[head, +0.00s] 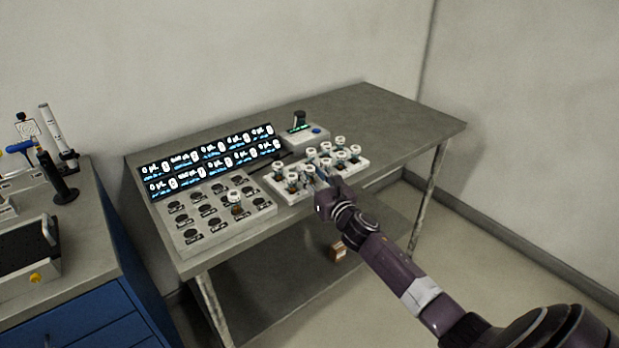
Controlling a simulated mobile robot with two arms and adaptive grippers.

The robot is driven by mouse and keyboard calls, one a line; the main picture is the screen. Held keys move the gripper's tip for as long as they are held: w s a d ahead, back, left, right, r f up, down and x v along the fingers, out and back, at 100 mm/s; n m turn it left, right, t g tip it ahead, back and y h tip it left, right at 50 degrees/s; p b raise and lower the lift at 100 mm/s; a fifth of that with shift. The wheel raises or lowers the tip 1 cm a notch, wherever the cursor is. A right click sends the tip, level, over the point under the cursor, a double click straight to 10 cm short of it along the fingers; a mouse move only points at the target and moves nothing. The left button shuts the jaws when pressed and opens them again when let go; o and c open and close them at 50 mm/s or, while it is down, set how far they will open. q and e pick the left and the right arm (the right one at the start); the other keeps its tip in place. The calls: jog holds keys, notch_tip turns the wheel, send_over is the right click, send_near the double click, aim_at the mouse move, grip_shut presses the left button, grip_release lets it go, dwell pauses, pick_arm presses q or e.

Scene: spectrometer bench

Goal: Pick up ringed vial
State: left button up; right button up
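A white rack (291,199) on the grey table holds several small vials (340,142) with white caps, standing upright in rows. Another white-capped vial (235,198) with brownish contents stands in a hole of the panel to the left. I cannot tell at this size which vial carries a ring. My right gripper (317,178) reaches in from the lower right to the front of the rack, close to the front vials. Its fingers are small and overlap the vials, so I cannot tell whether they are open or hold one. My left gripper is out of view.
The sloped panel (193,238) has several dark round holes, with lit displays (212,160) behind it. A small device (305,134) stands behind the rack. The table's right part (400,118) is clear. A blue-drawered bench (95,325) with instruments stands at left.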

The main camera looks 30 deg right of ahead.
jog(key=shift+c, duration=0.5)
grip_shut()
jog(key=shift+r, duration=0.1)
